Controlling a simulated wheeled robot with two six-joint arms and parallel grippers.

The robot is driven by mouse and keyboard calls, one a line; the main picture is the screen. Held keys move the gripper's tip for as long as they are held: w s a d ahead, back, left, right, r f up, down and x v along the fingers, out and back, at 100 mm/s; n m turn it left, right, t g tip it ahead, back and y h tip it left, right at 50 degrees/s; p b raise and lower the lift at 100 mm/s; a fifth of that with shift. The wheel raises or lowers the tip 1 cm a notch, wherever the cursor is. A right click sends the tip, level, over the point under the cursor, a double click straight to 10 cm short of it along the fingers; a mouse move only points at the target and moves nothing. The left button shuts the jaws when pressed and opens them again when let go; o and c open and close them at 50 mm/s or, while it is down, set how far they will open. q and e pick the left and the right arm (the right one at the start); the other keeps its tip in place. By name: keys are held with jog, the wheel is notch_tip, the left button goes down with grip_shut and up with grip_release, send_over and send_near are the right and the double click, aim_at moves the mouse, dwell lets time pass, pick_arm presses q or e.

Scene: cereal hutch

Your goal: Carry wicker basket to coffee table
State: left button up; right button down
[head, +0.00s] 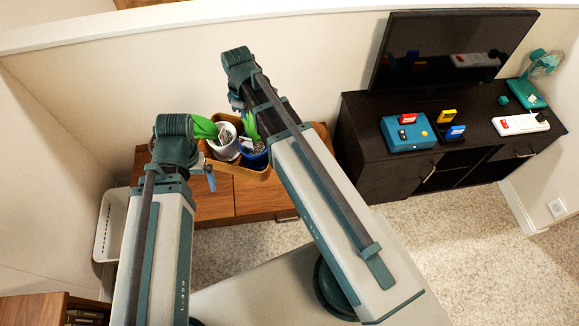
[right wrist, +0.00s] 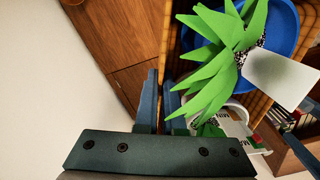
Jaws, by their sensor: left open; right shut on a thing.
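The wicker basket (head: 240,172) is an orange-brown open box holding potted plants, in the head view over the wooden cabinet. It also shows in the right wrist view (right wrist: 184,48). My right gripper (right wrist: 160,92) is shut on the basket's wall, with a finger on each side. In the head view the right arm partly hides the basket's far side. My left gripper (head: 210,178) is open at the basket's left end; I cannot tell whether it touches it. I cannot pick out the coffee table.
Inside the basket are a white pot (head: 226,147) and a blue pot (head: 252,158) with green leaves. The wooden cabinet (head: 255,195) stands against the wall. A white bin (head: 108,225) is at left. A dark TV stand (head: 375,172) is at right. Carpet (head: 450,240) is clear in front.

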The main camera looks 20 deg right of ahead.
jog(key=s+d+f+m+b, duration=0.2)
jog(key=s+f+m+b, duration=0.1)
jog(key=f+b, duration=0.9)
jog(key=s+d+f+m+b, duration=0.2)
jog(key=s+f+m+b, duration=0.2)
jog(key=f+b, duration=0.8)
jog(key=s+d+f+m+y+b, duration=0.1)
jog(key=s+f+m+b, duration=0.3)
jog(key=f+b, duration=0.8)
jog(key=shift+s+d+f+m, duration=0.2)
jog(key=shift+d+f+m, duration=0.35)
jog(key=shift+f+m, duration=0.4)
jog(key=shift+w+r, duration=0.1)
